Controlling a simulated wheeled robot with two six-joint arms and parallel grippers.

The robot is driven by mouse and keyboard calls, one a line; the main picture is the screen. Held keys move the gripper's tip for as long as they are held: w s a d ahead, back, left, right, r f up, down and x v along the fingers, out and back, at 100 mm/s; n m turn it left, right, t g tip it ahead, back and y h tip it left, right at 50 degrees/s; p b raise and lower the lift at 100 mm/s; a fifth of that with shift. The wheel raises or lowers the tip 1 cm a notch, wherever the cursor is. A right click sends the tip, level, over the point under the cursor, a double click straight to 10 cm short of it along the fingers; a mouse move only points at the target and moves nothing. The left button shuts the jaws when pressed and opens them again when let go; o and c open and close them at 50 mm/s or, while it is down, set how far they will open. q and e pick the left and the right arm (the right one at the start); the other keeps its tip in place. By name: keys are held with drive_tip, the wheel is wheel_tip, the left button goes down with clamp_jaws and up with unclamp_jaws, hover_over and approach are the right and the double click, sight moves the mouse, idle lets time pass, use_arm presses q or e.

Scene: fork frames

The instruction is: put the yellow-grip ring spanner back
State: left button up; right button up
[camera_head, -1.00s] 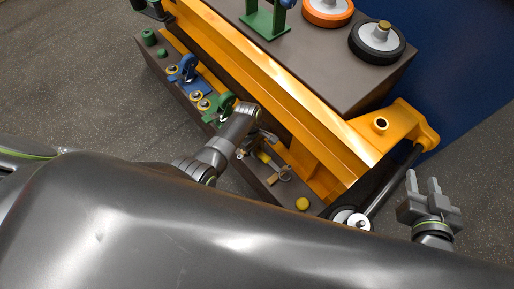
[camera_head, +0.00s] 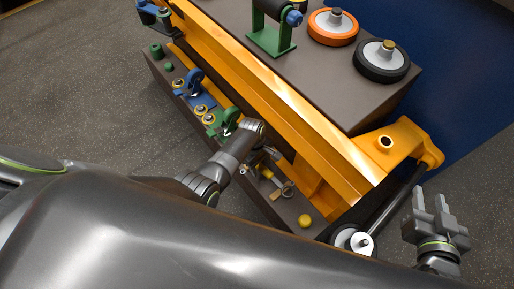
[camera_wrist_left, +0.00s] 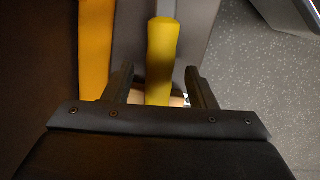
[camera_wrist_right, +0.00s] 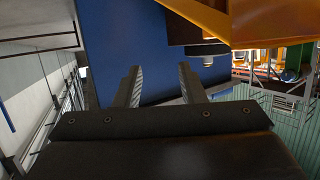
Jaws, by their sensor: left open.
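The yellow grip (camera_wrist_left: 162,60) of the ring spanner stands between the two open fingers of my left gripper (camera_wrist_left: 162,88) in the left wrist view. Its lower end is hidden behind the gripper body. In the head view my left gripper (camera_head: 260,158) is low over the grey-brown shelf, and a small part of the yellow grip (camera_head: 266,173) shows beside it. The spanner's ring end cannot be made out clearly. My right gripper (camera_head: 433,203) is off to the right of the bench, open and empty; its fingers (camera_wrist_right: 158,85) stand apart in the right wrist view.
The shelf (camera_head: 263,205) also holds a green clamp (camera_head: 228,121), a blue clamp (camera_head: 193,82) and a yellow knob (camera_head: 305,221). An orange beam (camera_head: 270,95) runs close behind my left gripper. Orange (camera_head: 333,27) and black (camera_head: 381,61) wheels sit on the upper top.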

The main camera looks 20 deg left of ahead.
use_arm(q)
drive_tip(key=shift+w+a+r+p, duration=0.1)
drive_tip(key=shift+a+r+p, duration=0.1)
drive_tip(key=shift+r+p, duration=0.75)
drive_tip(key=r, duration=0.1)
drive_tip(key=r+p, duration=0.1)
drive_tip(key=r, duration=0.2)
drive_tip(key=shift+w+a+p, duration=0.2)
drive_tip(key=shift+a+p, duration=0.1)
drive_tip(key=shift+p, duration=0.05)
wheel_tip(320, 180, up, 11)
drive_tip(key=w+a+p, duration=0.1)
drive_tip(key=a+p, duration=0.1)
drive_tip(key=p, duration=0.3)
drive_tip(key=shift+r, duration=0.15)
use_arm(e)
drive_tip(key=s+a+f+g+y, duration=0.1)
drive_tip(key=s+f+g, duration=1.1)
drive_tip(key=s+f, duration=0.2)
wheel_tip(320, 180, down, 3)
drive_tip(key=shift+s+r+m+g, duration=0.1)
drive_tip(key=shift+s+m+g, duration=0.2)
drive_tip(key=shift+s+g, duration=0.1)
drive_tip(key=shift+a, duration=0.1)
